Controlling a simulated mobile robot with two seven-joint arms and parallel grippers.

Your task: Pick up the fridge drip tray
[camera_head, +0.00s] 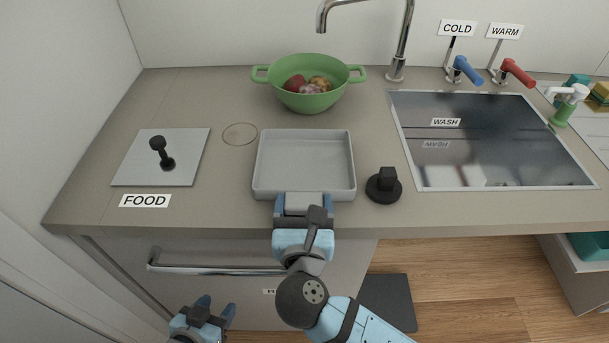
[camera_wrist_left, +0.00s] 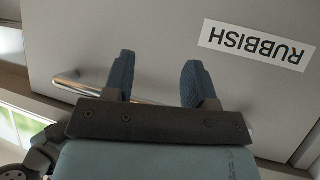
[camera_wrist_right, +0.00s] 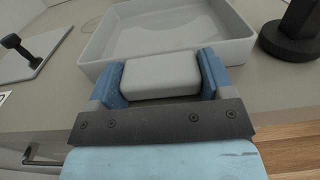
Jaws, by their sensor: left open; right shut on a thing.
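The drip tray is a shallow, empty, light grey rectangular tray (camera_head: 304,160) at the front of the counter. Its raised rim also shows in the right wrist view (camera_wrist_right: 150,32). My right gripper (camera_head: 303,203) is at the tray's front edge. Its blue fingers (camera_wrist_right: 160,78) are shut on the tray's grey front handle block. I cannot tell whether the tray touches the counter. My left gripper (camera_head: 215,308) is open and empty, low in front of the cabinet. In the left wrist view its fingers (camera_wrist_left: 157,82) are apart, near a metal bar handle (camera_wrist_left: 150,100).
A green colander (camera_head: 308,98) with food stands behind the tray. A black knob (camera_head: 384,186) is close on its right, then the sink (camera_head: 480,160). A grey plate with a black handle (camera_head: 140,172) lies left, by the FOOD label. A drawer handle (camera_head: 210,270) is below the counter.

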